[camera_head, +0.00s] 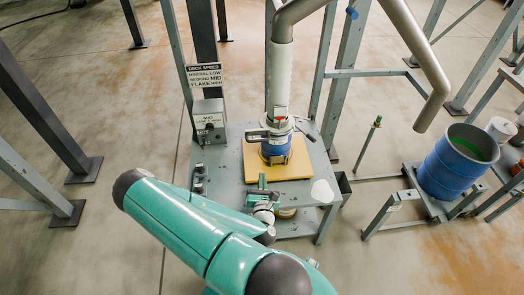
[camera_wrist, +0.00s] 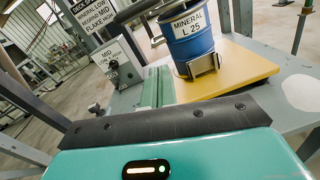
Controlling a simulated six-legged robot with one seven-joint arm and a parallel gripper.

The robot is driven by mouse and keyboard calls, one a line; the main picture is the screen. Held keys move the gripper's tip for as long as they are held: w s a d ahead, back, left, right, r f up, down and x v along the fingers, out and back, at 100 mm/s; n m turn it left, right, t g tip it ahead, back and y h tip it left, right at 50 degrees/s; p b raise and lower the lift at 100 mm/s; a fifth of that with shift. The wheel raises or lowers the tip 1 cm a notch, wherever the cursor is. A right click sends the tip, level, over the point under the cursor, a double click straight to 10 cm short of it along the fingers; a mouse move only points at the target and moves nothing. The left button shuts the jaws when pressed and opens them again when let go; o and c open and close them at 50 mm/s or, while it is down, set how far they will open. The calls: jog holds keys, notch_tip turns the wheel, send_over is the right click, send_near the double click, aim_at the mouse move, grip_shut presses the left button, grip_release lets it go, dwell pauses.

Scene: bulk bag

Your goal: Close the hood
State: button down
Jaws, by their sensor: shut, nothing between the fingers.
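A blue canister (camera_head: 276,150) stands upright on a yellow board under a grey vertical pipe (camera_head: 281,75). In the wrist view the canister (camera_wrist: 192,35) carries a label reading MINERAL L 25. A grey collar (camera_head: 277,124) with side handles sits where the pipe meets the canister's top. I take this collar to be the hood, but cannot tell whether it is open or closed. My gripper (camera_head: 262,183) is in front of the canister, apart from it. In the wrist view its green fingers (camera_wrist: 157,80) are together and empty, left of the canister's metal bracket.
The grey bench (camera_head: 228,165) bears the yellow board (camera_head: 290,166). A control box (camera_head: 209,120) labelled MID stands at its left under a deck speed sign (camera_head: 204,80). Steel posts flank the bench.

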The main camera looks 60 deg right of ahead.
jog(key=w+d+r+n+t, duration=0.1)
jog(key=w+d+r+n, duration=0.2)
jog(key=d, duration=0.5)
jog(key=w+r, duration=0.1)
jog(key=w, duration=0.1)
jog(key=shift+w+r, duration=0.35)
jog(key=shift+r, duration=0.05)
jog(key=shift+w+r, duration=0.1)
jog(key=shift+r, duration=0.05)
